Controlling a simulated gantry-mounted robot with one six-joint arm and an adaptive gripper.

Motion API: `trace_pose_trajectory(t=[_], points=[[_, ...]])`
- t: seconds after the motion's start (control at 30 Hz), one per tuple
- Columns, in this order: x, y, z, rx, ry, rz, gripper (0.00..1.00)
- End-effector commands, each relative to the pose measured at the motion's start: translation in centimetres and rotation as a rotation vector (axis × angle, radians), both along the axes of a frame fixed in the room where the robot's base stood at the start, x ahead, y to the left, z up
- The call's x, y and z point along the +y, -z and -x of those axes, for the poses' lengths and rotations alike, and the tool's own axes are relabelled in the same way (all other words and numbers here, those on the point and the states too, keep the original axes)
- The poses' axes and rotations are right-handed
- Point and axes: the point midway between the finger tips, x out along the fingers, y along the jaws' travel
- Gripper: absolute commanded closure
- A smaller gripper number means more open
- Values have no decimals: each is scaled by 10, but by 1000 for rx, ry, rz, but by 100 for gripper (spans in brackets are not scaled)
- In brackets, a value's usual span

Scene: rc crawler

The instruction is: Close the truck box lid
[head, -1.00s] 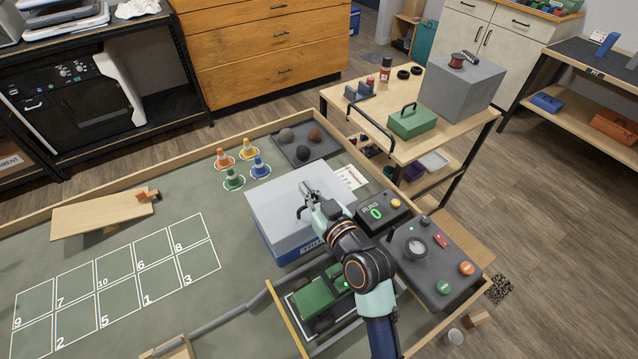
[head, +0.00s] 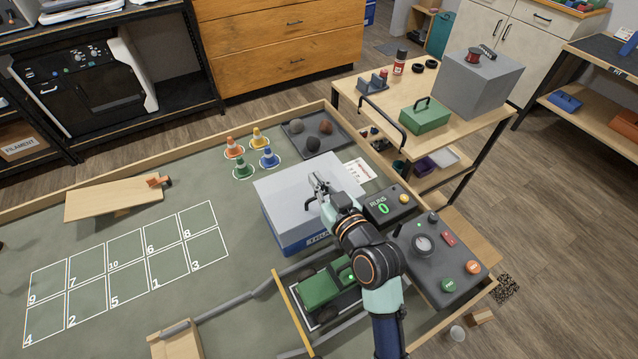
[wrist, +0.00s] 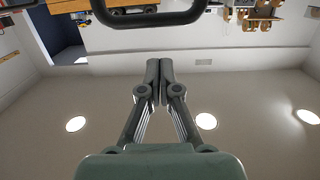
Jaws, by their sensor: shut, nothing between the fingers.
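The truck box is blue (head: 308,245) with partly hidden lettering on its front, and stands on the green mat. Its pale grey lid (head: 275,190) sits over the top and looks level; I see no open gap, though my arm hides its right front part. A dark handle (head: 307,204) rises from the lid beside my gripper (head: 317,178). My gripper is shut and empty, just above the lid. In the wrist view its fingertips (wrist: 160,65) meet, and a dark bar (wrist: 150,15), apparently the handle, crosses the top, apart from the fingers.
A green truck (head: 322,288) sits in a bay in front of the box. A control panel (head: 432,262) and a counter box (head: 388,208) stand to the right. Several cones (head: 257,140) and a tray of rocks (head: 297,142) lie behind. The numbered grid area at left is clear.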

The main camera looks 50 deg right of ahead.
Motion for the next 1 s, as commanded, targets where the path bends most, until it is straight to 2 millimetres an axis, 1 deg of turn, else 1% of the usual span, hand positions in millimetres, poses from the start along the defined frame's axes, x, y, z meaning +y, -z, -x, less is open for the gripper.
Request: trace_pose_trajectory(t=[0.03, 0.07, 0.1, 0.2, 0.3, 0.43, 0.6, 1.0], points=[[0, -26, -2, -2, -2, 2, 100], [0, -32, -3, 0, -3, 2, 100], [6, -12, 12, 1, 0, -2, 100], [17, -7, 38, 0, 0, -1, 100], [27, -4, 60, 0, 0, -1, 100], [36, -3, 79, -1, 0, 0, 100], [41, -3, 88, -1, -2, 0, 100], [41, -3, 88, -1, -3, 0, 100]])
